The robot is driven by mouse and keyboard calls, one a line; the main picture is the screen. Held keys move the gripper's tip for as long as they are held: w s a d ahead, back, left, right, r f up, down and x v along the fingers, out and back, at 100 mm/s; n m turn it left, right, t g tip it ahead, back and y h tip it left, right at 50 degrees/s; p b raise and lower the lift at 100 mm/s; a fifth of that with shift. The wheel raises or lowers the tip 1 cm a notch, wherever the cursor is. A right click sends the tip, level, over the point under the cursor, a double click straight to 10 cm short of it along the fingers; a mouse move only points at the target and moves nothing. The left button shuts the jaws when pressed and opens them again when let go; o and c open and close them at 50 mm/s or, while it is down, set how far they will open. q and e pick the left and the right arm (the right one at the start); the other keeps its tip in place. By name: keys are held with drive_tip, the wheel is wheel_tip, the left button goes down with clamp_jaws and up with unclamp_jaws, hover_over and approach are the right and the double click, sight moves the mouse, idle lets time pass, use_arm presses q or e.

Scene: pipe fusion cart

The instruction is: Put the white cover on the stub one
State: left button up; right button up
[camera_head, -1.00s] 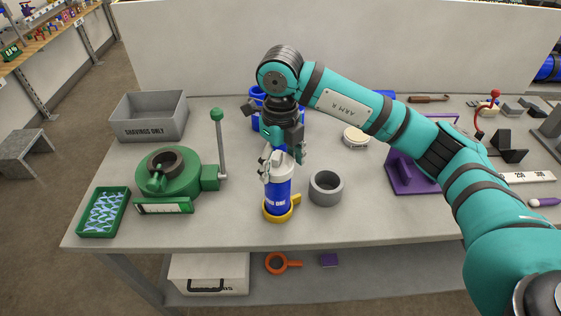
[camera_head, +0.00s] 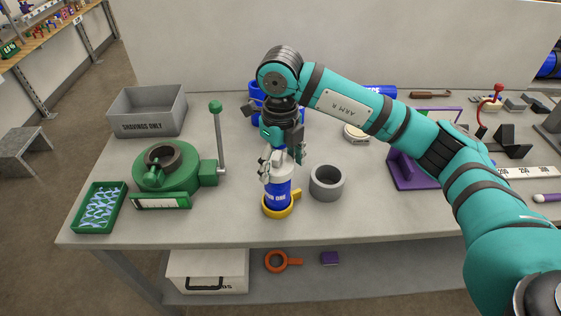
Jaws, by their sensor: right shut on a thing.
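The blue stub (camera_head: 277,190), whose label partly reads "ONE", stands upright in a yellow ring base (camera_head: 294,207) near the front middle of the table. The white cover (camera_head: 279,173) sits over the stub's upper end, in line with it. Blue shows below the cover's lower edge; I cannot tell whether the cover is fully seated. My right gripper (camera_head: 282,160) points down from above and is shut on the cover. Its fingers hide part of the cover's top. My left gripper is not in view.
A grey ring (camera_head: 326,183) stands close right of the stub. A green clamp device (camera_head: 165,180) with an upright lever (camera_head: 220,140) is at left, beside a green tray (camera_head: 99,207). A grey bin (camera_head: 147,111) is behind. A purple stand (camera_head: 409,172) is at right.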

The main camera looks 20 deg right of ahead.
drive_tip(key=shift+f+b, duration=0.35)
drive_tip(key=shift+f, duration=0.15)
drive_tip(key=o, duration=1)
drive_tip(key=shift+r, duration=0.1)
wheel_tip(320, 180, up, 12)
